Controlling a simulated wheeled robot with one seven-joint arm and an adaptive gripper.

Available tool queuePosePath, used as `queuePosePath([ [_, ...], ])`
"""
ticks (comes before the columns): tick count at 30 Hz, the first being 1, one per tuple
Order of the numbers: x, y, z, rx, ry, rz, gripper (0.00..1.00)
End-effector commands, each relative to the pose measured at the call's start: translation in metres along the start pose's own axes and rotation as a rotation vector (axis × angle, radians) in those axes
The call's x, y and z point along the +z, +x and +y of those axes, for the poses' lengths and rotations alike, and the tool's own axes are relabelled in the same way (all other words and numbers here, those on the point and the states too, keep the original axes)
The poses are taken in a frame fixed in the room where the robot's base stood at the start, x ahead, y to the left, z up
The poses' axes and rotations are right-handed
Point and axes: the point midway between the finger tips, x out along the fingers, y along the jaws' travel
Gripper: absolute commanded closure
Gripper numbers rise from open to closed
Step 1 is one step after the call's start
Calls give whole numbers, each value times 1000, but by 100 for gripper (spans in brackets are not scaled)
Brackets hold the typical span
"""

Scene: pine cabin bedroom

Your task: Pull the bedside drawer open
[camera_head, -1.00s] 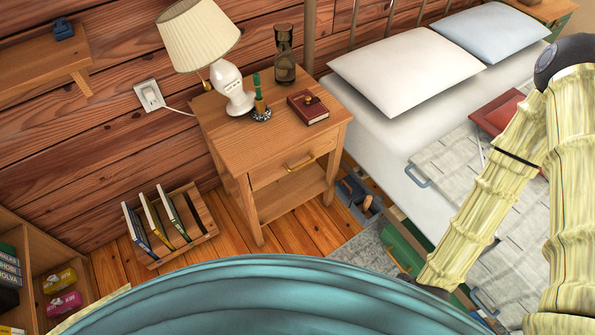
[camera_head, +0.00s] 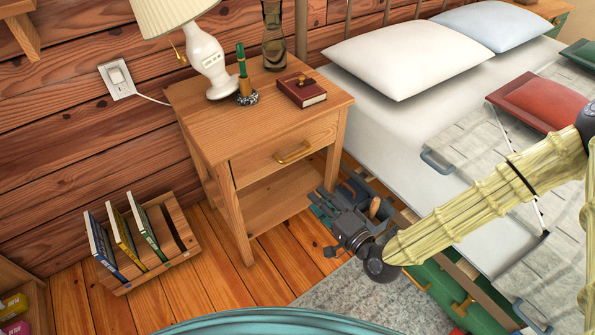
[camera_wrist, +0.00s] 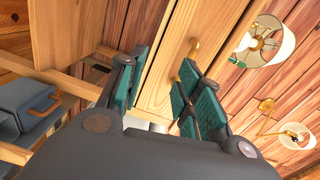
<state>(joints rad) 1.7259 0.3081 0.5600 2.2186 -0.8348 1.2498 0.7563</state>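The bedside table's wooden drawer (camera_head: 270,162) is shut, flush with the table front. My gripper (camera_head: 319,206) is in front of the table and lower than the drawer, apart from the handle, and looks empty. In the wrist view my gripper (camera_wrist: 163,78) shows two teal-padded fingers spread apart.
The bed (camera_head: 375,132) is close on the right. A grey box (camera_wrist: 30,110) sits beside my gripper. A book rack (camera_head: 145,245) is on the floor left.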

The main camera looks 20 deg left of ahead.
Motion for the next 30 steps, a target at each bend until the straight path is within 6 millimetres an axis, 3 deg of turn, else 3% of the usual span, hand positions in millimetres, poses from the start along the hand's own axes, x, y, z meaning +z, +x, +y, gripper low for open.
queuePosePath([
  [1, -4, 8, 5, -52, 17, 10, 65],
  [7, -16, 24, -18, -211, 76, 23, 65],
  [17, -21, 39, -34, -272, 96, 24, 65],
  [30, -23, 105, -51, -271, 95, 24, 65],
])
